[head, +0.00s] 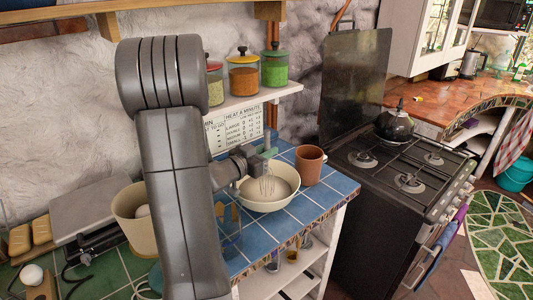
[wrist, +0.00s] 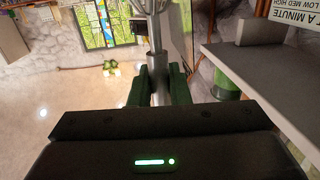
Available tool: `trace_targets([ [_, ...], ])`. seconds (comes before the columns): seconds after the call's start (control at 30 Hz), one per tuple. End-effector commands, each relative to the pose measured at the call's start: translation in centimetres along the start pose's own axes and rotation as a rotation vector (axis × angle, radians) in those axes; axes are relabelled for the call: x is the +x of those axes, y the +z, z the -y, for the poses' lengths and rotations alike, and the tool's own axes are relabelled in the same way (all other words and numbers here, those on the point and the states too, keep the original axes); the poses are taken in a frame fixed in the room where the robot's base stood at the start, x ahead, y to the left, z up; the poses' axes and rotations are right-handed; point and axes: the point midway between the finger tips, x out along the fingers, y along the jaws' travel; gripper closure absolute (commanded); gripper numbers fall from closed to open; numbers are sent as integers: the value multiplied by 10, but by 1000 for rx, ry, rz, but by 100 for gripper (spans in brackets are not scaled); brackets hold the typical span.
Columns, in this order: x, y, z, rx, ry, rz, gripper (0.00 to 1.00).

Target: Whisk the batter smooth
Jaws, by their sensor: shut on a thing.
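My gripper (head: 264,152) is shut on the handle of a whisk (head: 267,186) above the blue-tiled counter. The whisk hangs roughly upright, with its wire loops down inside the rim of a cream bowl (head: 268,207). Pale batter (head: 284,187) shows inside the bowl. I cannot tell whether the wire tips touch the batter. In the wrist view my gripper's dark green fingers (wrist: 160,86) close on both sides of the grey whisk handle (wrist: 158,58). The bowl is not clearly seen there. My arm hides part of the counter in the head view.
A terracotta cup (head: 310,166) stands right of the bowl, close to its rim. A shelf (head: 250,98) with several spice jars is behind. The black stove (head: 400,180) is to the right. A beige container (head: 128,212) stands left of my arm.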

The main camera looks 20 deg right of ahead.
Motion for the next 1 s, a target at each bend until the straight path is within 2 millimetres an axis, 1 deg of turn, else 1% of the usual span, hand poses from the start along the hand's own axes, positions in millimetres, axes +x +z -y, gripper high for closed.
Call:
trace_targets([
  [0.1,1,-1,7,1,0,0,100],
  [0.2,1,0,10,1,1,0,100],
  [0.6,1,-2,10,1,1,0,100],
  [0.73,1,-11,10,1,1,-1,100],
  [1.0,0,-36,10,1,1,-1,100],
])
